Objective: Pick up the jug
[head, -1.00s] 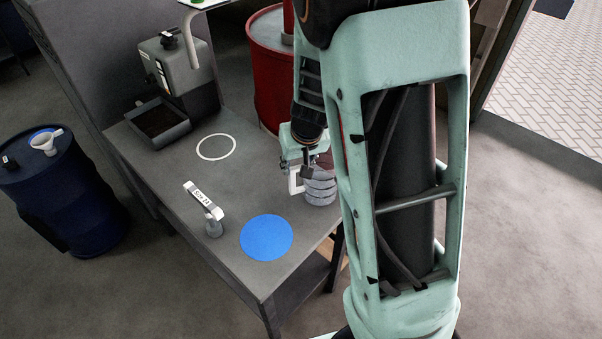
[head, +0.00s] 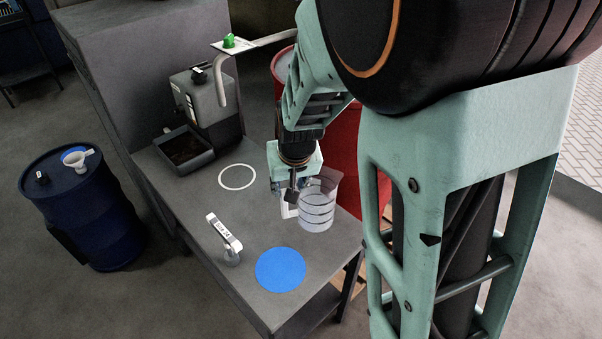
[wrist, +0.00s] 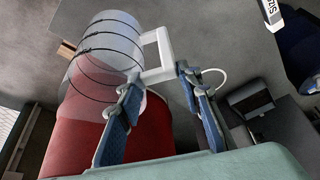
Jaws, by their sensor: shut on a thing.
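The jug (head: 317,207) is clear, with dark bands around it and a pale handle (wrist: 157,57). In the head view it appears held above the right part of the grey workbench. It also shows large in the wrist view (wrist: 103,50), tilted in that picture. My gripper (head: 287,198) is at the jug's left side, its blue-padded fingers on either side of the handle in the wrist view (wrist: 160,80). It is shut on the handle. Whether the jug holds anything is hard to tell.
The workbench (head: 210,190) carries a blue disc (head: 280,270), a white ring (head: 236,177), a small labelled tool (head: 225,236) and a grey machine with a tray (head: 185,148). A red drum (head: 345,150) stands behind; a blue drum (head: 85,215) with a funnel is left.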

